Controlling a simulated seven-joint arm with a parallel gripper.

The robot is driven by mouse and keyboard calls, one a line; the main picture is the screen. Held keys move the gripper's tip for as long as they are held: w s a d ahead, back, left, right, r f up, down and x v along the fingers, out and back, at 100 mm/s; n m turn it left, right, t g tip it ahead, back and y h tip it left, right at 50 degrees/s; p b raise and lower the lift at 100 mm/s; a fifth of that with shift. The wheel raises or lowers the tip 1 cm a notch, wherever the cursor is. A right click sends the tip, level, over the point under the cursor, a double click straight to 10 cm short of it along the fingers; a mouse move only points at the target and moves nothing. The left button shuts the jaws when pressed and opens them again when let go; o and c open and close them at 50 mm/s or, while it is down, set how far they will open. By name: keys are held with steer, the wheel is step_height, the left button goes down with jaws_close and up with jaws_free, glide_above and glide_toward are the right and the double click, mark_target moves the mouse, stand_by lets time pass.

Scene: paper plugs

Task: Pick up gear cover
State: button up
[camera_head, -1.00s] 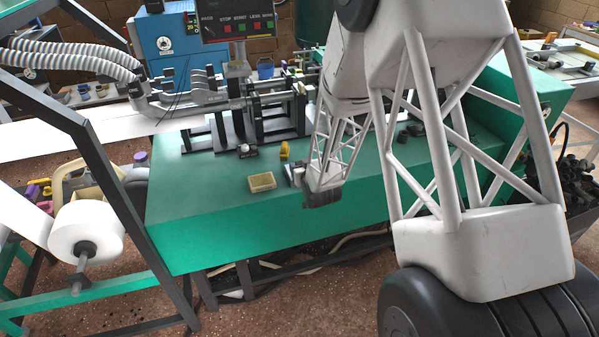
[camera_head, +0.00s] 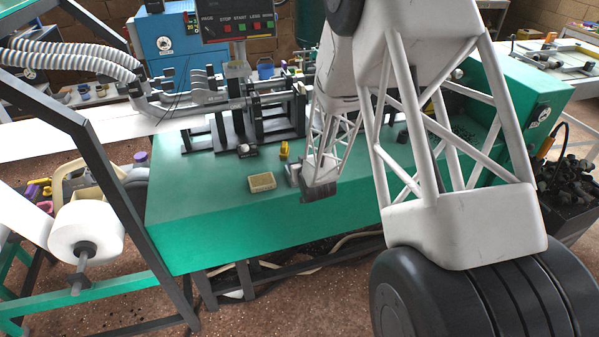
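My gripper (camera_head: 297,177) is at the end of my white lattice arm, low over the front part of the green machine top (camera_head: 215,205). Its fingers are small and partly hidden by my wrist, so I cannot tell whether they are open or shut, or whether they hold anything. I cannot pick out the gear cover with certainty. A small yellow block-like piece (camera_head: 262,182) lies on the green top just left of my gripper, apart from it. A yellow upright piece (camera_head: 284,150) stands behind my gripper.
A small dark and white part (camera_head: 246,150) sits near the black machine brackets (camera_head: 235,130) at the back. A control panel (camera_head: 238,24) stands above them. A white roll (camera_head: 88,235) is at the left. The green top's front left is clear. A dark bin (camera_head: 570,215) is at right.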

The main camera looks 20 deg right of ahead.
steer(key=c, duration=1.1)
steer(key=shift+o, duration=0.2)
steer(key=shift+r, duration=0.25)
steer(key=shift+r, duration=1.35)
steer(key=shift+s+r, duration=0.2)
steer(key=shift+r, duration=0.1)
steer(key=s+a+f+v, duration=0.1)
steer(key=f+v, duration=0.2)
steer(key=v, duration=1.2)
steer(key=shift+a, duration=0.35)
steer(key=shift+s+f, duration=0.1)
